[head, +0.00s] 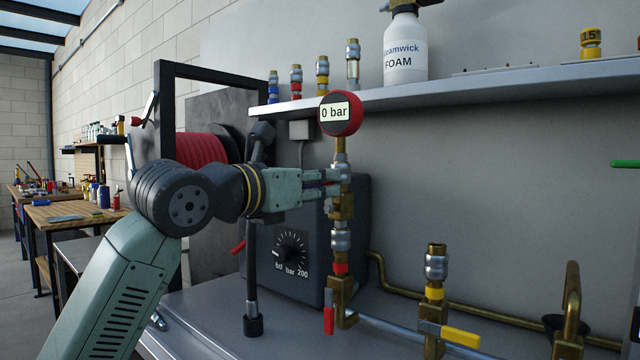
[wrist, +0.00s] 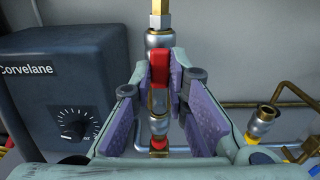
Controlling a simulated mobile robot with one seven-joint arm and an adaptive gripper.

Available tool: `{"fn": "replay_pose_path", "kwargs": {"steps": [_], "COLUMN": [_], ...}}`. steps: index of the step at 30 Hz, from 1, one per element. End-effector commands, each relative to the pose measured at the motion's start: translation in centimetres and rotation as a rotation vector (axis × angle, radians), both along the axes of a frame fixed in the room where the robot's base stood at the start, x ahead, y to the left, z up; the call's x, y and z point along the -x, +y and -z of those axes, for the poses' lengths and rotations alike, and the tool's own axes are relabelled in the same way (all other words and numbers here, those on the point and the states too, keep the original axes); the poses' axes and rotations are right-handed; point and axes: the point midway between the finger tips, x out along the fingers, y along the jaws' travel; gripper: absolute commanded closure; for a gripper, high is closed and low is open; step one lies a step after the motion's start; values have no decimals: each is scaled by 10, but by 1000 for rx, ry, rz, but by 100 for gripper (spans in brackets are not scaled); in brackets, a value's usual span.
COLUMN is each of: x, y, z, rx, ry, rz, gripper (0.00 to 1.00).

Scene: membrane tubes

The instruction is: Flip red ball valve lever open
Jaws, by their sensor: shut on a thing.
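My gripper (head: 330,183) reaches in from the left in the head view, with its fingertips at the vertical brass and silver pipe below the gauge. In the wrist view my gripper (wrist: 161,75) has its fingertips closed on a red lever (wrist: 158,66), which lies in front of the pipe just below a silver coupling (wrist: 160,38). The fingers hide most of this lever in the head view. A second red lever (head: 328,320) hangs straight down at the pipe's lower end, below a silver coupling with a red band (head: 340,268).
A red gauge (head: 340,113) reading 0 bar tops the pipe. A dark box with a dial (head: 290,250) stands just behind. A yellow-levered valve (head: 460,336) and bent brass pipe (head: 570,295) are to the right. A shelf (head: 480,85) with couplings and a foam bottle (head: 405,55) runs above.

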Motion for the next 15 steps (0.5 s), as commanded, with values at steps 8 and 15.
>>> {"fn": "replay_pose_path", "kwargs": {"steps": [8,15], "x": [0,0], "y": [0,0], "z": [0,0], "rx": [-1,-1], "ry": [-1,-1], "rz": [1,0], "gripper": [68,65]}}
